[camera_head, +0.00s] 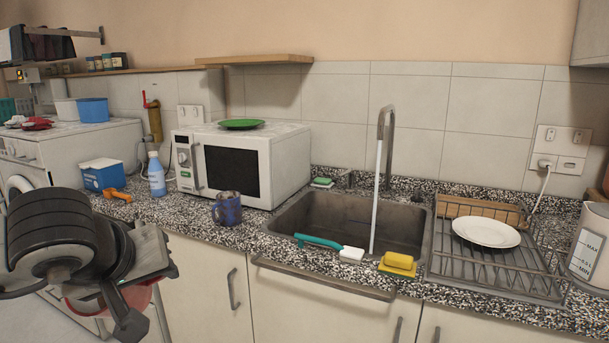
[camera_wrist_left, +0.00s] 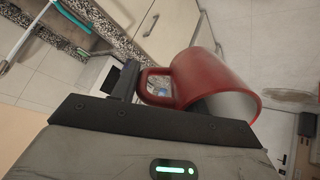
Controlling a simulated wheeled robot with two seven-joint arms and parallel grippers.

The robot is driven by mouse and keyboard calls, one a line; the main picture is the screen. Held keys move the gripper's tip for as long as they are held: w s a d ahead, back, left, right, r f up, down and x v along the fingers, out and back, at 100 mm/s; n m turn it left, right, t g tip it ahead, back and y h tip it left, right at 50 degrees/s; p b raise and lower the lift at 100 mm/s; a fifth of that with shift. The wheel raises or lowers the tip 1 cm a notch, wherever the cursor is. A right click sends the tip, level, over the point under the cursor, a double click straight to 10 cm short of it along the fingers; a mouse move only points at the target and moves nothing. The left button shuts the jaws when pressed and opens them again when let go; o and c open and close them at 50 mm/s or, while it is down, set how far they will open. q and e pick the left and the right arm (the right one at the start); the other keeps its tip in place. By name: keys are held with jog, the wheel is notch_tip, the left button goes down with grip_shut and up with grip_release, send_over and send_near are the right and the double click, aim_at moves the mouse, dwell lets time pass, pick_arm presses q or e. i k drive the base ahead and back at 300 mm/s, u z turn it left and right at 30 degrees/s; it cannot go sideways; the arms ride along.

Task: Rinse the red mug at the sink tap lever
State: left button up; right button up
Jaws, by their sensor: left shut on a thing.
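The red mug (camera_wrist_left: 205,75) is in my left gripper (camera_wrist_left: 180,95) in the left wrist view. It lies tilted, with its handle toward the left finger and its mouth facing lower right. Exactly where the fingers grip it is partly hidden. In the head view my left gripper (camera_head: 128,312) is low at the left, in front of the counter and well away from the sink (camera_head: 290,222). The tap (camera_head: 387,130) stands behind the sink, and a pale stream of water (camera_head: 376,200) runs down from it. I cannot clearly make out its lever. My right gripper is not in view.
A blue mug (camera_head: 227,209) stands before the microwave (camera_head: 245,160). A green-handled brush (camera_head: 325,246) and a yellow sponge (camera_head: 398,263) lie at the sink's front edge. A dish rack (camera_head: 470,268) with a white plate (camera_head: 486,231) is on the right.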

aim_at(351, 170)
jog(key=u, duration=1)
jog(key=i, duration=1.55)
jog(key=z, duration=0.3)
